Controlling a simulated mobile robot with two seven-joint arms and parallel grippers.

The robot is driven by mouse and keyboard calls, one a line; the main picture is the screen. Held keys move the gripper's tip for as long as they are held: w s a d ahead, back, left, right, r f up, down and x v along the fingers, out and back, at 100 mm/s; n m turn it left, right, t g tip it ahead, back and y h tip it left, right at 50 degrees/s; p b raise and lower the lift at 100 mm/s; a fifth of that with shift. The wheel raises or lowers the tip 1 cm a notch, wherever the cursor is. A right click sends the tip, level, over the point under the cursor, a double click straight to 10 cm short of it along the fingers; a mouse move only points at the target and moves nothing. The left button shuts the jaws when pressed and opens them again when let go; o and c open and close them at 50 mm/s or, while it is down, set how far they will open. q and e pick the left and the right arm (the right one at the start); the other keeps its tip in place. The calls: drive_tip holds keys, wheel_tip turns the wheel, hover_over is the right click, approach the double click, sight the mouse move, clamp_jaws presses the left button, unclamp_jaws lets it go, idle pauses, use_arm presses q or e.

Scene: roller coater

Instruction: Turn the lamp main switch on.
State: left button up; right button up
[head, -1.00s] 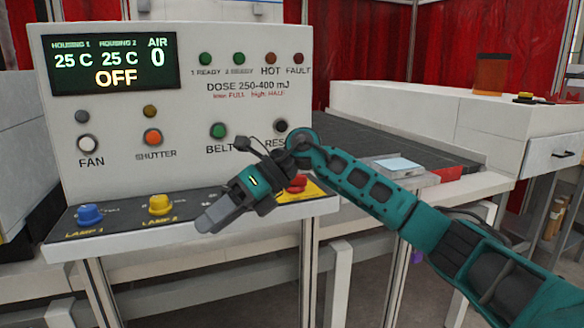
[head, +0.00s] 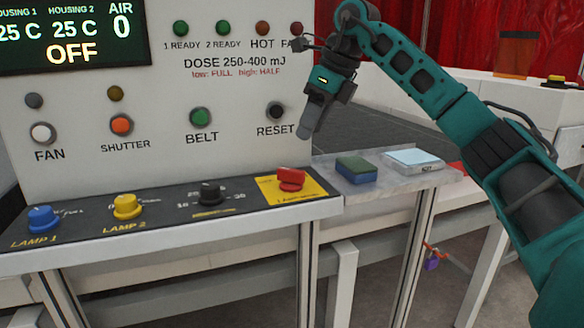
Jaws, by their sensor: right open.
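A red rotary switch (head: 290,179) sits on a yellow plate at the right end of the sloped black control shelf. It looks like the lamp main switch, but the small print on its plate is hard to read. My right gripper (head: 308,128) is open and empty, pointing down in front of the panel's right edge near the RESET button (head: 275,111). It appears above the red switch and slightly to its right, apart from it. The switch is fully visible. The display (head: 72,35) reads OFF. My left gripper is not in view.
A blue LAMP 1 knob (head: 42,219), a yellow LAMP 2 knob (head: 127,206) and a black knob (head: 210,193) line the shelf. The panel above carries FAN, SHUTTER and BELT buttons. A green-and-blue block (head: 356,169) and a pale pad (head: 413,158) lie to the right.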

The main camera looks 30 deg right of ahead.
sight(291, 170)
drive_tip(key=b+x, duration=0.1)
drive_tip(key=x, duration=0.9)
drive_tip(key=shift+w+a+f, duration=0.15)
drive_tip(key=shift+f, duration=0.2)
drive_tip(key=shift+c, duration=0.4)
clamp_jaws()
